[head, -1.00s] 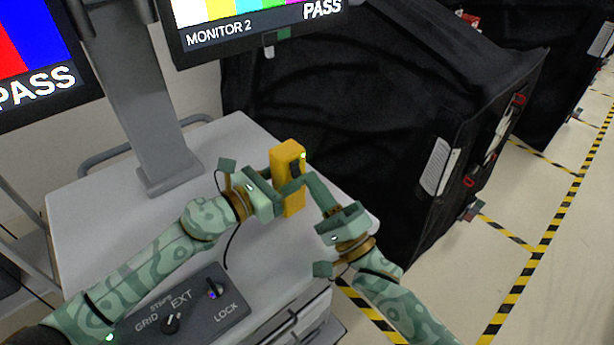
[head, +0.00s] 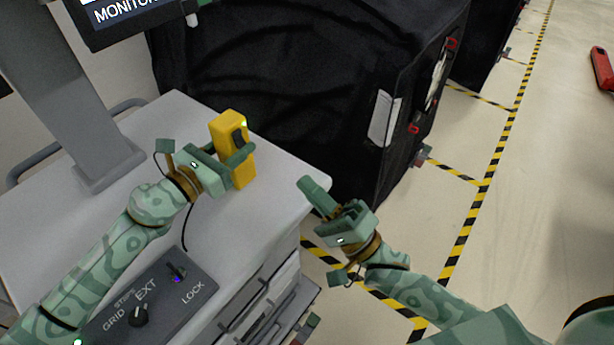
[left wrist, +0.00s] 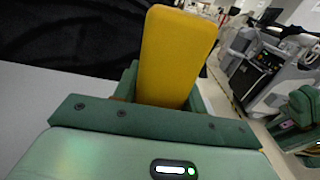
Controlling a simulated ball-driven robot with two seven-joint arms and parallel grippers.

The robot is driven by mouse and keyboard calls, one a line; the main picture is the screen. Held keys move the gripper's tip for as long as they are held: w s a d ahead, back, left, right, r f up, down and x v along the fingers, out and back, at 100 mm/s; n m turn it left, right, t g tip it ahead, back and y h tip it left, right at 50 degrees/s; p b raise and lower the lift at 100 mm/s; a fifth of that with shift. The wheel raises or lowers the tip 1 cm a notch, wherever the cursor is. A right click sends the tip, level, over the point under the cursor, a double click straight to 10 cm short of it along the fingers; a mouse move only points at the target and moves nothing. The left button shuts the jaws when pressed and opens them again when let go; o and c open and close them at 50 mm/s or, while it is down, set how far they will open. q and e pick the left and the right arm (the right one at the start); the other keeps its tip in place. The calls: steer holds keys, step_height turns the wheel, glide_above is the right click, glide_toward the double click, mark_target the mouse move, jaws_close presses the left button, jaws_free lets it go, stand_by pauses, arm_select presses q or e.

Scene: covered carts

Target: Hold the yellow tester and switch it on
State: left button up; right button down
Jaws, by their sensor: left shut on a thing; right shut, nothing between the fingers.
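The yellow tester (head: 226,138) stands upright over the cart top in the head view.
The grey cart top (head: 120,205) carries a monitor post (head: 60,95) and a control box (head: 155,300) with a knob and a toggle. A black covered cart (head: 300,80) stands behind. Striped floor tape (head: 465,225) and open floor lie to the right.

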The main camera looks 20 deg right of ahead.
arm_select(q)
steer(key=o, duration=1.2)
